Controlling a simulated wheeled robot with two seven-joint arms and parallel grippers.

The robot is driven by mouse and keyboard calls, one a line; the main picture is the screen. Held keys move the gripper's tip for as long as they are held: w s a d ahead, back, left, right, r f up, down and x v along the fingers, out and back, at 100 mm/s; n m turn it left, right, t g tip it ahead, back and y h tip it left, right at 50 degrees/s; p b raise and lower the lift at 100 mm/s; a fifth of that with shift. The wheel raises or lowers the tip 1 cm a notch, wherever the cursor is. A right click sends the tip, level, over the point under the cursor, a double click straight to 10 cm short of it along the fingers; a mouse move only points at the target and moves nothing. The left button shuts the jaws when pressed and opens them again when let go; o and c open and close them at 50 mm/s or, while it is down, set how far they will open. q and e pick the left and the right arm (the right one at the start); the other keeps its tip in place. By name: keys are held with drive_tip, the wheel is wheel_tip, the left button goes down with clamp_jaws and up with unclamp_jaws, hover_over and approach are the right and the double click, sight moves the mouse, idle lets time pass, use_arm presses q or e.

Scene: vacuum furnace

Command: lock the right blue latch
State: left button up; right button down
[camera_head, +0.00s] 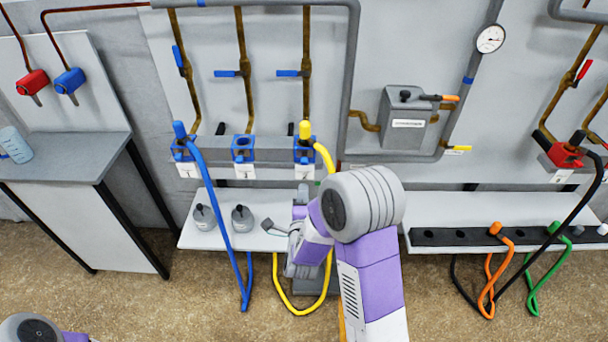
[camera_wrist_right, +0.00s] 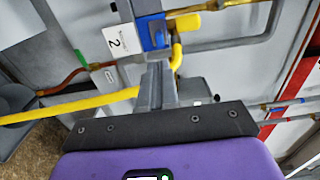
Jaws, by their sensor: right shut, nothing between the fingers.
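The right blue latch sits on the blue socket (camera_head: 305,157) with a yellow-capped plug (camera_head: 305,130) and yellow hose. In the right wrist view the blue socket (camera_wrist_right: 152,32) is beside a label with "2". My right gripper (camera_head: 272,228) is shut and empty, in front of and below the socket in the head view. In the wrist view its fingertips (camera_wrist_right: 158,68) point at the socket and overlap the yellow hose (camera_wrist_right: 90,103); I cannot tell whether they touch. The latch's exact position is too small to tell. My left gripper is out of view.
A blue socket with a blue hose (camera_head: 246,275) and an empty blue socket (camera_head: 243,148) are to the left. Two grey pots stand on the white shelf (camera_head: 190,235). A grey box (camera_head: 405,118) is on the wall at the right, above a black hose rack (camera_head: 450,238).

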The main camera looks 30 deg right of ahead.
sight(304, 163)
drive_tip(key=x, duration=0.9)
drive_tip(key=shift+w+b, duration=0.1)
drive_tip(key=shift+b, duration=0.2)
drive_tip(key=shift+w+d+f+b, duration=0.1)
drive_tip(key=shift+w+d+b, duration=0.4)
drive_tip(key=shift+b, duration=0.6)
drive_tip(key=shift+w+a, duration=0.1)
drive_tip(key=shift+w, duration=0.05)
drive_tip(key=shift+r, duration=0.25)
